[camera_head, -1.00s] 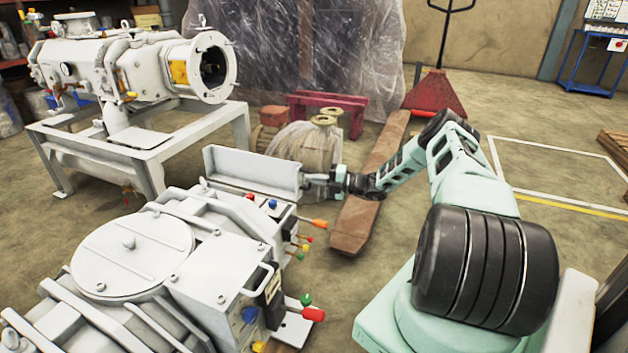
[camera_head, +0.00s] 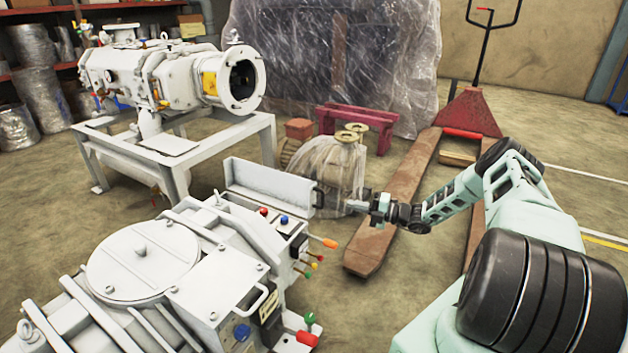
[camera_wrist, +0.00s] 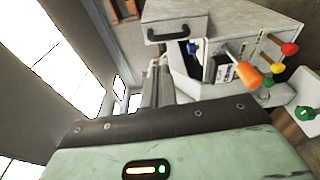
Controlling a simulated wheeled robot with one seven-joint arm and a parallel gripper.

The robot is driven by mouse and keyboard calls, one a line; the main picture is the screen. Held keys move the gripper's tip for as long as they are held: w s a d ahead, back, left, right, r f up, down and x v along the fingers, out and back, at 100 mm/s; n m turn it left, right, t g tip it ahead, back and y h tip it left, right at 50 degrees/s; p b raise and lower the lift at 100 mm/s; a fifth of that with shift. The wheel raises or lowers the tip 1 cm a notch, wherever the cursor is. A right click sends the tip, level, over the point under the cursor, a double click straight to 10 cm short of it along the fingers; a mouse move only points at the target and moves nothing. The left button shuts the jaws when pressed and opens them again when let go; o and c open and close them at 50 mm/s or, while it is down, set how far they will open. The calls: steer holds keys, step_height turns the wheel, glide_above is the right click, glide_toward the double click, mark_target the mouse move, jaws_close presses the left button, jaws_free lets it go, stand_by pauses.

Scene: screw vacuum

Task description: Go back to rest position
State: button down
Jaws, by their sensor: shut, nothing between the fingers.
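My gripper (camera_head: 354,204) is shut and empty. In the head view it is just right of a raised white panel (camera_head: 268,186) with a dark handle (camera_head: 318,196), and a small gap shows between them. The panel stands on the white screw vacuum machine (camera_head: 140,252) in the foreground. In the wrist view my gripper (camera_wrist: 157,86) points past the panel (camera_wrist: 215,15) and its black handle (camera_wrist: 177,34). The fingertips are small and partly hidden there. My arm reaches in from the right, its elbow bent.
Levers with orange (camera_head: 330,243) and red (camera_head: 306,338) knobs stick out beside the machine. A second white machine (camera_head: 180,78) stands on a frame behind. A red pallet jack (camera_head: 470,112) and a plastic-wrapped object (camera_head: 335,165) lie beyond my gripper.

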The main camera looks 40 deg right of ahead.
steer(key=w+a+r+n+g+y, duration=0.1)
steer(key=a+r+n+g, duration=0.2)
steer(key=a+n, duration=0.3)
steer(key=a+r+n+g+y, duration=0.1)
steer(key=a+r+n+g, duration=0.3)
steer(key=a, duration=0.5)
steer(key=w+a+r+n+g+y, duration=0.1)
steer(key=a+r+n+g+y, duration=0.15)
steer(key=a+n, duration=0.35)
steer(key=s+a+r+n+g+h, duration=0.3)
steer(key=s+a+r+n+g, duration=0.15)
steer(key=s+a+n, duration=0.4)
steer(key=s+a+r+n+g+h, duration=0.5)
steer(key=a+n, duration=0.4)
steer(key=a, duration=0.4)
steer(key=s+a+r+n+t+h, duration=0.2)
steer(key=s+r+n+h, duration=0.15)
steer(key=s+n, duration=0.8)
steer(key=s+a+r+n+t+h, duration=0.15)
steer(key=s+r+n, duration=0.25)
steer(key=s+n, duration=0.7)
step_height(320, 180, up, 27)
steer(key=m+p, duration=0.1)
steer(key=p, duration=2.6)
steer(key=shift+s+d+m+h, duration=0.25)
steer(key=shift+s+m+h, duration=0.05)
steer(key=shift+s+h, duration=0.15)
